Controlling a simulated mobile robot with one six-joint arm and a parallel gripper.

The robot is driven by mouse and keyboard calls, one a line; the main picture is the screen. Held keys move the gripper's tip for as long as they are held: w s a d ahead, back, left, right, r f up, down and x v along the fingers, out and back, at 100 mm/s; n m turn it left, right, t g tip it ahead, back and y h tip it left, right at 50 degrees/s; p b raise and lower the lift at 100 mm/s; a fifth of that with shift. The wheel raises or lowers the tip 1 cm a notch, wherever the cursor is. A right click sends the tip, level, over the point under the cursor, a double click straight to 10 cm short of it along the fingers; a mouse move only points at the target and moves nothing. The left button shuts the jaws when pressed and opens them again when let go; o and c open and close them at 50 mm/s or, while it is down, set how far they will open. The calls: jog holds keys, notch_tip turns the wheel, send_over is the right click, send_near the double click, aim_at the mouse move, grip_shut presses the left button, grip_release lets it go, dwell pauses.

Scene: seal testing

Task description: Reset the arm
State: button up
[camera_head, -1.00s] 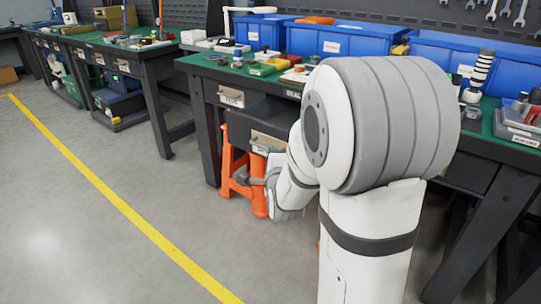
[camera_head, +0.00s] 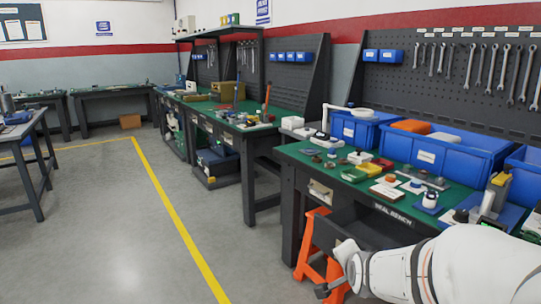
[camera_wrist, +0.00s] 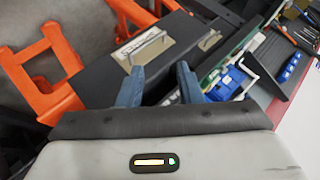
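My arm (camera_head: 455,270) reaches in from the lower right of the head view, in front of the seal bench (camera_head: 395,208). My gripper (camera_wrist: 158,72) shows in the wrist view with its two blue-grey fingers apart and nothing between them. Beyond the fingertips is a dark drawer front with a label plate and a metal handle (camera_wrist: 150,47). I see a gap between the fingers and the handle. In the head view an open dark drawer (camera_head: 345,232) is under the bench top, partly hidden by my arm.
An orange stand (camera_head: 308,252) is under the bench, close to my arm; it also shows in the wrist view (camera_wrist: 40,70). Blue bins (camera_head: 440,150) and small parts fill the green bench top. The floor (camera_head: 110,240) to the left is clear, with a yellow line.

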jog(key=s+a+r+n+g+y+p, duration=0.1)
jog(key=s+a+r+n+g+p, duration=0.2)
jog(key=s+r+n+g+p, duration=0.4)
jog(key=s+r+n+p, duration=0.5)
jog(key=s+r+p, duration=0.5)
jog(key=s+r, duration=0.2)
jog(key=shift+s+a+r+g, duration=0.15)
jog(key=shift+s+r+g, duration=0.05)
jog(key=shift+r+g, duration=0.25)
